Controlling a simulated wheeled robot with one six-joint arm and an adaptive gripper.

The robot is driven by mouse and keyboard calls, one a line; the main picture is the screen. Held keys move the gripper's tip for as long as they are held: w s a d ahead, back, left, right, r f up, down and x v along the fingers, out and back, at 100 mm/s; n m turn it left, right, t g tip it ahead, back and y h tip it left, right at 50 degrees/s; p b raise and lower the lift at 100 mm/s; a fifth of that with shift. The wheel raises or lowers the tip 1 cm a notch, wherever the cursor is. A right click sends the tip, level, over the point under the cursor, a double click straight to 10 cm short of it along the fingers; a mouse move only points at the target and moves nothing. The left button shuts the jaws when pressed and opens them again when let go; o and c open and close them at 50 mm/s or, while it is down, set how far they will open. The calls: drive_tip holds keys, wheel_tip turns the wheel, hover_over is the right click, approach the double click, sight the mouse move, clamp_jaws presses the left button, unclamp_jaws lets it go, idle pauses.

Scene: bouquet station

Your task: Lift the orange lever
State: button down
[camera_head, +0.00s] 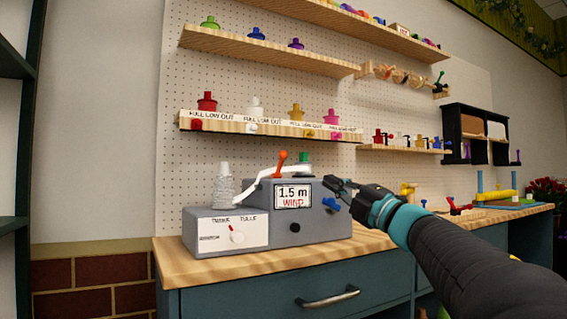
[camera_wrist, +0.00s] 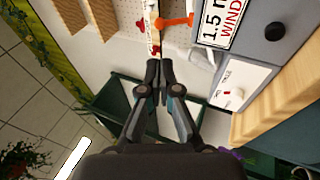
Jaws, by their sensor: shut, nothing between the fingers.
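The orange lever (camera_head: 281,163) stands up from the top of a grey machine (camera_head: 325,224) on the wooden counter. It leans slightly, with a round orange knob at its upper end. In the wrist view the orange lever (camera_wrist: 175,22) shows near the top, beyond my fingertips. My gripper (camera_head: 334,184) is at the right side of the machine, to the right of the lever and apart from it. In the wrist view my gripper (camera_wrist: 165,64) has its fingers together and empty.
A white ribbon strip (camera_head: 270,174) runs over the machine from a clear spool (camera_head: 223,185) to near a green knob (camera_head: 304,158). A blue knob (camera_head: 331,204) sits on the machine's right. Pegboard shelves (camera_head: 270,126) with coloured spools are behind.

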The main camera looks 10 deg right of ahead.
sight(286, 156)
drive_tip(key=p+x, duration=0.2)
drive_tip(key=x, duration=1.2)
drive_tip(key=shift+r, duration=0.1)
